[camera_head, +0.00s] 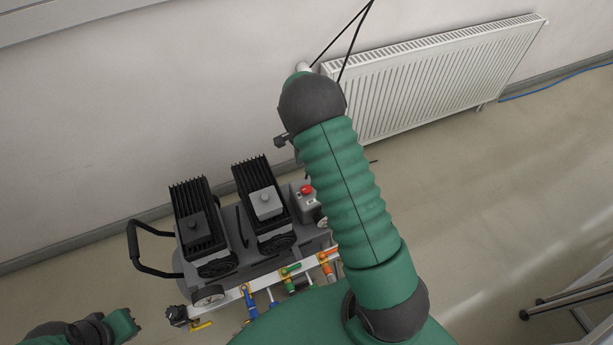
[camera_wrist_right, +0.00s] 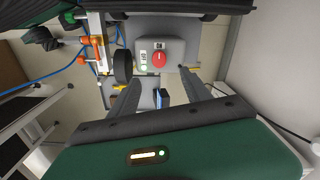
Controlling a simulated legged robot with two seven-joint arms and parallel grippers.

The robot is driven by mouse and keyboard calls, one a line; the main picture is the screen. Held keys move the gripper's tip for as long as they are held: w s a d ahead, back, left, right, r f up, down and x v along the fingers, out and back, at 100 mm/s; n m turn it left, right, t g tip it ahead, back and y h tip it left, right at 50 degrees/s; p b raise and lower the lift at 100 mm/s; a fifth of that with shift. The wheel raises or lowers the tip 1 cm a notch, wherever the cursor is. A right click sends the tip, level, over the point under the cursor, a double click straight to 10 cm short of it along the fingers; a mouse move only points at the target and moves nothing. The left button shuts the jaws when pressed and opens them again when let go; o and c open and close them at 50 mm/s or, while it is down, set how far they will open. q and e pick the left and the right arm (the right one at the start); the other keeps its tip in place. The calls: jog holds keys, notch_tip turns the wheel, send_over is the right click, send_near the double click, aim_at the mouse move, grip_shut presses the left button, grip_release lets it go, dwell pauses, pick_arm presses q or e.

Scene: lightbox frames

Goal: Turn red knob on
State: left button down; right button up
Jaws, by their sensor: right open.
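The red knob (camera_head: 307,190) is a round red dial on a small grey control box (camera_head: 299,203) at the right end of a compressor unit. In the head view my right arm hides most of that gripper. Part of my left arm shows at the bottom left; its jaws cannot be made out.
The compressor has two black ribbed blocks (camera_head: 198,222), a black handle (camera_head: 146,250) and a white pipe rail with coloured valves (camera_head: 290,270). A white radiator (camera_head: 440,80) hangs on the wall behind. The floor to the right is mostly clear, with metal rails (camera_head: 570,298) at the edge.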

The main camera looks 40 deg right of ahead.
notch_tip(320, 180, up, 5)
jog(key=shift+f, duration=0.15)
